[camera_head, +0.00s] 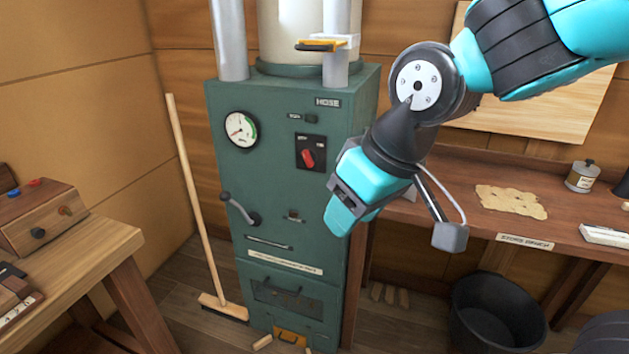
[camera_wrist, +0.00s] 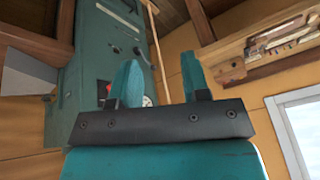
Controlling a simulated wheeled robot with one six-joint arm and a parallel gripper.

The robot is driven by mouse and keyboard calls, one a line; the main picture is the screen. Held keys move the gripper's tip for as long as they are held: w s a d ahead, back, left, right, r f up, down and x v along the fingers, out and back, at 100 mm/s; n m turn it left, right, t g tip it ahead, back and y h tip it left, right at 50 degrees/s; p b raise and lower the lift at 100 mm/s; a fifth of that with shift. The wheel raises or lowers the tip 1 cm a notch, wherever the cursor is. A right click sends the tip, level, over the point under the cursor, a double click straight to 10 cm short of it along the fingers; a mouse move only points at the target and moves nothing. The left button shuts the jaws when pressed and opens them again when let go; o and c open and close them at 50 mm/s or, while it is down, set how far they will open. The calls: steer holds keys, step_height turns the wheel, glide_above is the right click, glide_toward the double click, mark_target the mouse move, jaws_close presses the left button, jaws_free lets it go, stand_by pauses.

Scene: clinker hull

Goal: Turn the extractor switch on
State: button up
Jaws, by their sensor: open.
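The green machine cabinet (camera_head: 270,190) stands against the back wall. A red rotary knob (camera_head: 308,158) sits on a black plate on its front, turned at a slant; it looks like the extractor switch, but the plate's lettering is too small to read. My gripper (camera_head: 346,213) is in front of the cabinet's right side, below and right of the knob and apart from it. In the wrist view my gripper (camera_wrist: 160,82) is open and empty, and the red knob (camera_wrist: 107,89) shows partly behind the left finger.
A round gauge (camera_head: 241,130), a crank handle (camera_head: 241,210) and small toggles share the cabinet front. A broom (camera_head: 193,190) leans at the left. A workbench (camera_head: 500,215) is at the right, above a black bucket (camera_head: 497,310). A wooden table (camera_head: 80,262) is at the left.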

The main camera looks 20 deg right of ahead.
steer(key=w+d+f+m+t+h+b, duration=0.1)
steer(key=w+f+m+t+h+b, duration=0.15)
steer(key=w+f+t+b, duration=0.5)
steer(key=w+d+f+m+t+h+b, duration=0.1)
steer(key=w+f+t+h+b, duration=0.15)
steer(key=w+f+b, duration=0.85)
steer(key=m+t+h+b, duration=0.2)
steer(key=t+h+b, duration=0.5)
steer(key=b, duration=1.4)
glide_toward(306, 161)
steer(key=shift+h, duration=0.3)
steer(key=shift+p+x, duration=4.55)
steer(key=shift+p, duration=6.45)
steer(key=shift+f, duration=0.1)
steer(key=shift+c, duration=0.4)
jaws_close()
